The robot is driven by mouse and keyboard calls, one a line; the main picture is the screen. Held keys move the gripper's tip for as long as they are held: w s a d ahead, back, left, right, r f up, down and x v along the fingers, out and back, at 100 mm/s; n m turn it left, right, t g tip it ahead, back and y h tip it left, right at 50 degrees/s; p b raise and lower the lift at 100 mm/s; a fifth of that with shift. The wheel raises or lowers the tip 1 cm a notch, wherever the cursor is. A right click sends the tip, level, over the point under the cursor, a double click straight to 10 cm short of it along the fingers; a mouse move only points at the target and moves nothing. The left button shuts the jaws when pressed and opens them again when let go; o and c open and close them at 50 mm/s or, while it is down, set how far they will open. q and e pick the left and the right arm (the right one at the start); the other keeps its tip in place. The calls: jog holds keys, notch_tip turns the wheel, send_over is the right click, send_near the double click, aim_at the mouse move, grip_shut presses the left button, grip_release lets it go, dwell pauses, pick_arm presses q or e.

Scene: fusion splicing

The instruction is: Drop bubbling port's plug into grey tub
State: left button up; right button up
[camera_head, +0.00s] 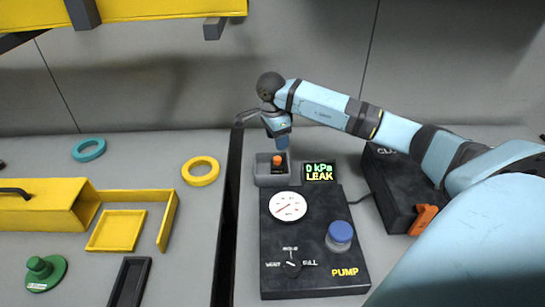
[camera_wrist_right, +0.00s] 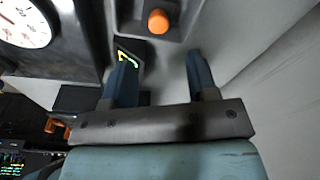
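The small grey tub (camera_head: 263,180) stands at the back edge of the pump panel. An orange plug (camera_head: 278,160) with a dark base sits in it, toward its right side. In the right wrist view, the same orange plug (camera_wrist_right: 158,22) shows its round top just beyond the fingertips. My right gripper (camera_head: 282,142) hangs just behind and above the tub. In the wrist view its two blue fingers (camera_wrist_right: 160,62) are spread apart with nothing between them. No bubbling port can be made out. My left gripper is out of view.
The black pump panel (camera_head: 310,275) carries a white gauge (camera_head: 288,206), a dial and a blue-capped part (camera_head: 341,235). A display (camera_head: 319,172) reads "0 kPa LEAK". A dark case (camera_head: 392,190) stands right.

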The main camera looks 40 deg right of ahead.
notch_tip(320, 180, up, 14)
jog(key=a, duration=0.1)
jog(key=shift+w+a+f+p, duration=0.15)
jog(key=shift+w+a+p, duration=0.15)
jog(key=shift+p, duration=0.1)
dwell(0.6)
